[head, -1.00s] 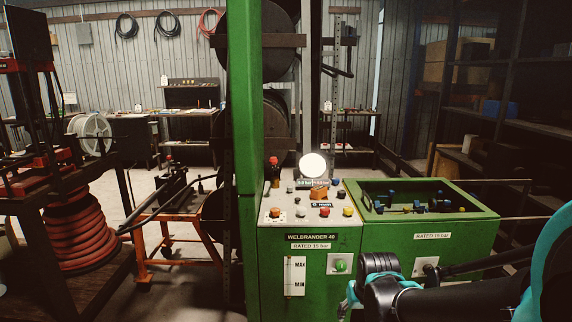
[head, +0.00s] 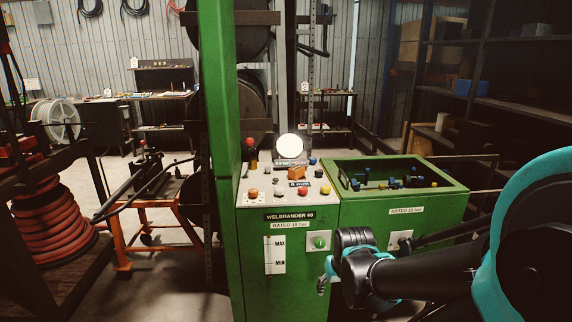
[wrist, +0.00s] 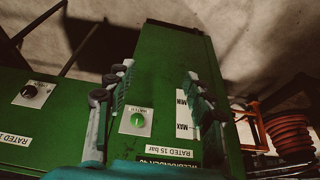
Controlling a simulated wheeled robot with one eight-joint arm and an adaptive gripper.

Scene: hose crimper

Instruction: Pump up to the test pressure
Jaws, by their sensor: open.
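The green machine (head: 275,300) labelled WELBRANDER 40 stands ahead, with a pale control panel of several coloured buttons (head: 303,190) on top. A round gauge (head: 290,146) stands behind the panel; its face is washed-out white. On the front are a green knob (head: 320,242), a MAX/MIN level strip (head: 275,255) and, on the tank section, a second knob (head: 405,241). It looks black in the wrist view (wrist: 31,90). My gripper (wrist: 155,95) is open and empty, its fingers either side of the green knob (wrist: 138,120) in that view. Whether it touches anything cannot be told.
An open green tank (head: 400,175) with blue fittings adjoins on the right, rated 15 bar. A tall green post (head: 216,120) rises at the machine's left. An orange stand (head: 125,235) and red coiled hose (head: 52,220) are further left. Dark shelving (head: 500,100) fills the right.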

